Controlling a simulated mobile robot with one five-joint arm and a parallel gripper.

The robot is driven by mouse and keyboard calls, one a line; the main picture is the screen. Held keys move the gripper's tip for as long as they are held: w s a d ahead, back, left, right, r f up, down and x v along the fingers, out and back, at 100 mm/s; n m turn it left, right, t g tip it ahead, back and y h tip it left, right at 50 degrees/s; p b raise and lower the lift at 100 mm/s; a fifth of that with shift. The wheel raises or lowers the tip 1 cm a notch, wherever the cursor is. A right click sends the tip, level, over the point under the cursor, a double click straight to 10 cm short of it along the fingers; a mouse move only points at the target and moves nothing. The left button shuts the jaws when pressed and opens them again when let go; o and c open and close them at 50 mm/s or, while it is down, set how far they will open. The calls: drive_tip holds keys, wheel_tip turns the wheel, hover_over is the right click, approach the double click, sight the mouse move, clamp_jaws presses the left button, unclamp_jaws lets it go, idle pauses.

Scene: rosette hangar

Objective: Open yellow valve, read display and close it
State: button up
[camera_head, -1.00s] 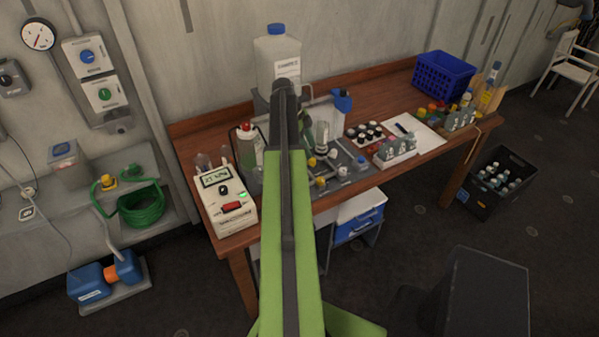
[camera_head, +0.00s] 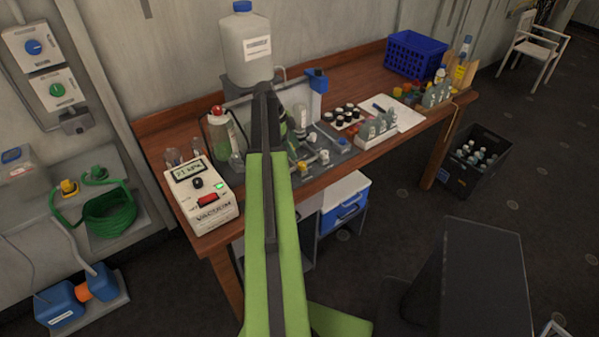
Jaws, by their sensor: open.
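A small yellow valve knob (camera_head: 302,167) shows on the grey apparatus board (camera_head: 340,152) on the wooden bench, just right of my arm. Another yellow knob (camera_head: 69,187) sits on the wall shelf at the left, beside a green hose. A white vacuum meter (camera_head: 209,206) stands on the bench's left end. Its display (camera_head: 187,171) is lit and appears to read 21 kPa. A green light glows on its front. My green and black arm reaches over the bench and covers part of the apparatus. I cannot make out my gripper's fingers behind the arm.
A large jug (camera_head: 244,50) stands behind the apparatus, and a red-capped bottle (camera_head: 220,135) is left of the arm. A bottle rack (camera_head: 376,132), loose bottles and a blue basket (camera_head: 416,54) fill the right. A black crate (camera_head: 475,162) stands on the floor.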

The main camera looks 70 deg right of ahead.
sight(302, 164)
drive_tip(key=b+x, duration=0.5)
drive_tip(key=x, duration=0.2)
drive_tip(key=shift+s, duration=0.1)
drive_tip(key=shift+r, duration=0.1)
clamp_jaws()
